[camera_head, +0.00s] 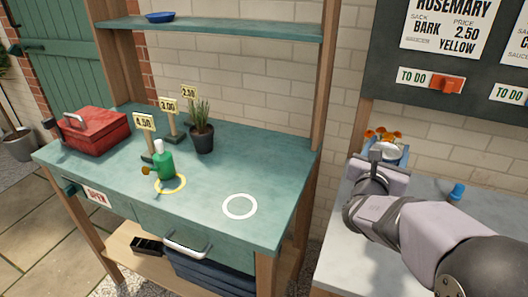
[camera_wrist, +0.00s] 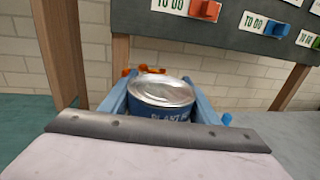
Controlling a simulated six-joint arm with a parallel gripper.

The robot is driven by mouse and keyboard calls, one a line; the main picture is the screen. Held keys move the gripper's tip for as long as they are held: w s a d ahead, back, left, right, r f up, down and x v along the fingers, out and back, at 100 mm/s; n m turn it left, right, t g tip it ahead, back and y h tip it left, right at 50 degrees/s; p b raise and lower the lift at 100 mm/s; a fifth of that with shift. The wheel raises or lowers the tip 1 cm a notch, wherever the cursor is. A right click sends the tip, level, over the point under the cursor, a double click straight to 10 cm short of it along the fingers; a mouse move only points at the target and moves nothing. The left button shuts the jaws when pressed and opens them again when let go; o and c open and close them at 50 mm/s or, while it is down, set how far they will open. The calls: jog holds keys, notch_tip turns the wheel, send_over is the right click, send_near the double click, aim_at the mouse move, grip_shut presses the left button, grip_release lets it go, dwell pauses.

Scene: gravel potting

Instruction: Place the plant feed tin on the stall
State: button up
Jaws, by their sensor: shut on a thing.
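The plant feed tin is blue with a silver lid, and in the wrist view the tin (camera_wrist: 163,92) sits upright between my blue fingers with part of its label showing. My gripper (camera_head: 388,152) is shut on it, above the grey counter right of the stall. In the head view the tin is mostly hidden by my gripper. The stall (camera_head: 215,172) is a green table with a white ring (camera_head: 239,207) at the front right and a yellow ring (camera_head: 182,184) at the front middle.
On the stall are a green bottle (camera_head: 163,164), price signs (camera_head: 168,107), a potted plant (camera_head: 202,137) and a red toolbox (camera_head: 97,131). A wooden post (camera_head: 325,80) rises at its right edge. A shelf (camera_head: 210,28) spans above. A blue object (camera_head: 457,191) stands on the grey counter.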

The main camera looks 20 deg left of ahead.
jog(key=shift+s+a+r+n+y+p, duration=0.8)
jog(key=shift+s+a+y, duration=1.15)
jog(key=shift+a, duration=3.4)
jog(key=shift+s+a+r+n+y+p, duration=0.8)
jog(key=shift+s+a, duration=2.15)
jog(key=shift+a, duration=2.45)
jog(key=shift+s+a+r+n+y+p, duration=0.45)
jog(key=shift+s+a+r+n+y, duration=1.15)
jog(key=shift+a, duration=3.75)
jog(key=shift+m+g, duration=0.3)
jog(key=shift+m, duration=0.1)
jog(key=shift+s+f, duration=0.3)
jog(key=shift+f, duration=1.55)
jog(key=shift+s+f, duration=0.25)
jog(key=shift+f, duration=1.6)
jog(key=shift+s+f, duration=0.3)
jog(key=shift+f, duration=1.55)
jog(key=shift+f, duration=0.2)
jog(key=o, duration=1.3)
jog(key=shift+o, duration=0.2)
